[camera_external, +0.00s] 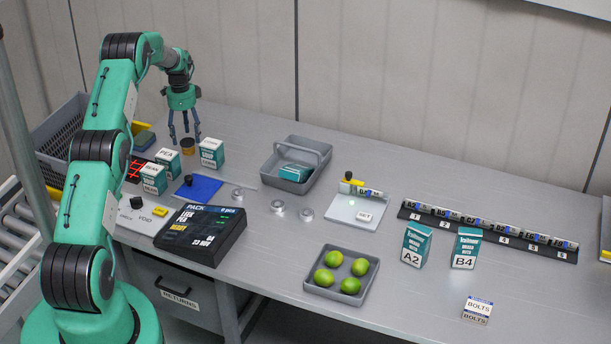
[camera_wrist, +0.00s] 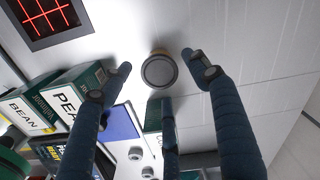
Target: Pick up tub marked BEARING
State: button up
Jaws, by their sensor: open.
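A small round tub (camera_external: 188,147) with a brown side and dark top stands upright on the grey bench at the back left. No marking on it is readable, so I cannot tell whether it says BEARING. My gripper (camera_external: 185,136) points down just above it, with its three fingers spread. In the wrist view, the tub (camera_wrist: 159,72) shows its round grey lid between the fingertips (camera_wrist: 164,84). The fingers are open and hold nothing; I cannot tell whether any touches the tub.
Teal-white boxes marked PEA (camera_external: 168,160) and BEAN (camera_external: 153,179), and another box (camera_external: 211,153), stand close by. A blue mat (camera_external: 207,190), a red-lined grid (camera_external: 136,166) and a grey tote (camera_external: 322,178) are near.

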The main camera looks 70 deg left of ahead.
aim_at(187, 141)
jog(key=shift+f, duration=1.85)
jog(key=c, duration=1.2)
jog(key=shift+r, duration=0.15)
jog(key=shift+r, duration=4.85)
